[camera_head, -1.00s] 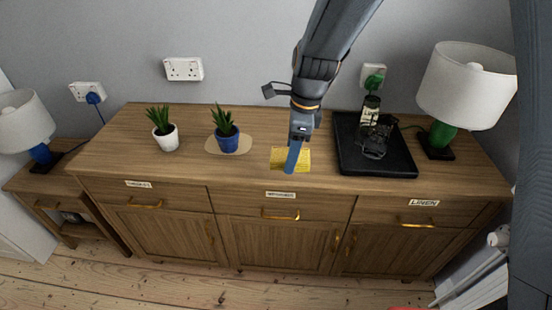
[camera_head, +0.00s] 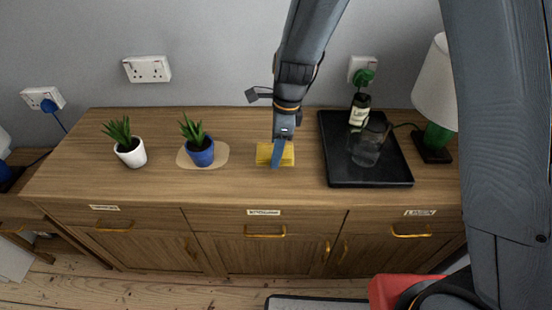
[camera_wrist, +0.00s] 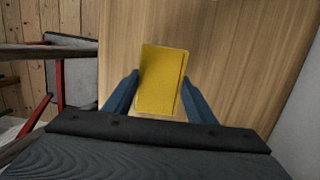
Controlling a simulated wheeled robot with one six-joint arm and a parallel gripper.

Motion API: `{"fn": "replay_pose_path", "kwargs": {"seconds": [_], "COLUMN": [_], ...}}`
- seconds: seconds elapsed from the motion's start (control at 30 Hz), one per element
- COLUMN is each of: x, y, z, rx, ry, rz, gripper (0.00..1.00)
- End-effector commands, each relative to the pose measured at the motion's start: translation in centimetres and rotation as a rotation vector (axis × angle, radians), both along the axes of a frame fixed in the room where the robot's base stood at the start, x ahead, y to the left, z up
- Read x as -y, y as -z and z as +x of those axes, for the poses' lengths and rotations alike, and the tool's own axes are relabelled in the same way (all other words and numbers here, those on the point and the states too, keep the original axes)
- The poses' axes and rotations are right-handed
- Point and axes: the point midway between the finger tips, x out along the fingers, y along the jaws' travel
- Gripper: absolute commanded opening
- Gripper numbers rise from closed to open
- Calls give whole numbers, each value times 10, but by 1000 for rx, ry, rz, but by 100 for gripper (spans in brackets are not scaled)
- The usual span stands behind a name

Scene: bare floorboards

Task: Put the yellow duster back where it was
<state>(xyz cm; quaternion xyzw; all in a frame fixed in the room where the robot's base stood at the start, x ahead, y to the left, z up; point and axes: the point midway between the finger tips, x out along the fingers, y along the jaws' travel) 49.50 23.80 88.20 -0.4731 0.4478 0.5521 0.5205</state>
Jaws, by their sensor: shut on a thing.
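The yellow duster (camera_head: 264,153) is a flat folded yellow rectangle at the middle of the wooden sideboard top, right of the blue plant pot and left of the black tray. My gripper (camera_head: 276,163) comes down over it from above. In the wrist view the duster (camera_wrist: 161,80) lies between the two blue fingers of my gripper (camera_wrist: 160,98), which are shut on its sides. I cannot tell whether the duster touches the sideboard top or is just above it.
A blue pot plant (camera_head: 199,152) stands on a pale oval mat (camera_head: 222,158), with a white pot plant (camera_head: 130,153) further left. A black tray (camera_head: 385,182) holds a dark bottle (camera_head: 359,110) and a glass jug (camera_head: 368,145). A lamp (camera_head: 438,90) stands at right.

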Motion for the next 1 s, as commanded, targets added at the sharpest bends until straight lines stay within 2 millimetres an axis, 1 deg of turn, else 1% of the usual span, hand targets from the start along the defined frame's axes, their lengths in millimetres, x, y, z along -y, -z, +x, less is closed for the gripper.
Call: {"fn": "replay_pose_path", "kwargs": {"seconds": [0.33,0.43,0.77,0.8,0.9,1.0], "x": [0,0,0,0,0,0], "y": [40,44,47,47,47,47], "z": [0,0,0,0,0,0], "rx": [0,1,0,1,1,1], "ry": [1,0,0,0,0,0], "rz": [0,0,0,0,0,0], "gripper": [30,30,30,54,70,70]}}
